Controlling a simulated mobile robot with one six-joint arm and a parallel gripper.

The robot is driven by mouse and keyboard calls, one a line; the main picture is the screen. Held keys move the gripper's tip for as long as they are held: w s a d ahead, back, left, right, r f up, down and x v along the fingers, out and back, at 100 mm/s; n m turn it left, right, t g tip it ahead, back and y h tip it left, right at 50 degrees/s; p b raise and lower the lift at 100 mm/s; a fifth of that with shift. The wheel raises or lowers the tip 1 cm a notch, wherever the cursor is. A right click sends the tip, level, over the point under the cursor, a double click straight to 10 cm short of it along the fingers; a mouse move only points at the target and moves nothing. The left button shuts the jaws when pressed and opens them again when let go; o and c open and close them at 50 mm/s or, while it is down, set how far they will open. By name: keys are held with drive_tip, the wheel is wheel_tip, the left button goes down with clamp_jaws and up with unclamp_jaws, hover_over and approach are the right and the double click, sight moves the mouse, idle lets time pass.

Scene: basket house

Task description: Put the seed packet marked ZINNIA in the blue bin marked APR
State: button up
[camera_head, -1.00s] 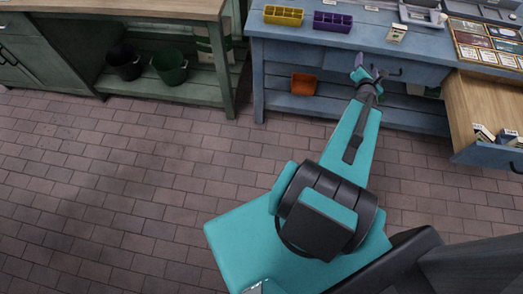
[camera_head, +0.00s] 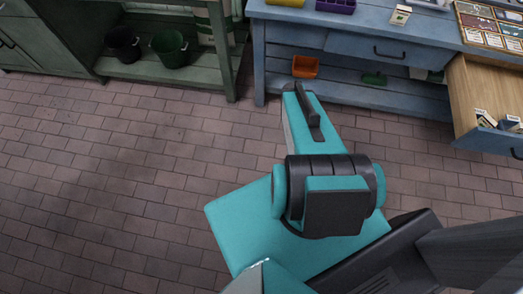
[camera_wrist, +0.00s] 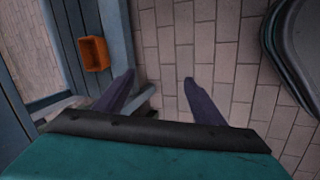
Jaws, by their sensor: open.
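No packet's print is readable, so I cannot tell which is ZINNIA. One small white packet (camera_head: 400,15) stands on the blue bench top. More small packets (camera_head: 485,119) lie at the front of the open drawer on the right, with another beside them (camera_head: 510,123). No blue bin marked APR can be made out. My gripper (camera_wrist: 158,80) is open and empty in the wrist view, its fingers apart over the brick floor by the bench. It is hidden behind my arm in the head view.
The open wooden drawer (camera_head: 478,85) juts from the blue bench (camera_head: 300,38). A purple tray (camera_head: 336,6) is on top; an orange bin (camera_head: 305,67) is on the lower shelf. A green bucket (camera_head: 169,48) and a dark bucket (camera_head: 123,43) stand left. The left floor is clear.

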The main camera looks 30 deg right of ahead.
drive_tip(key=s+a+f+m+g+y, duration=0.1)
drive_tip(key=s+a+m+g, duration=0.3)
drive_tip(key=s+a, duration=0.5)
drive_tip(key=s+a+f+m+g+y, duration=0.2)
drive_tip(key=s+a, duration=0.7)
drive_tip(key=a, duration=0.8)
drive_tip(key=f+m+g, duration=0.1)
drive_tip(key=g, duration=0.1)
drive_tip(key=shift+s+m+g+y, duration=0.3)
drive_tip(key=shift+m, duration=0.1)
drive_tip(key=c, duration=0.8)
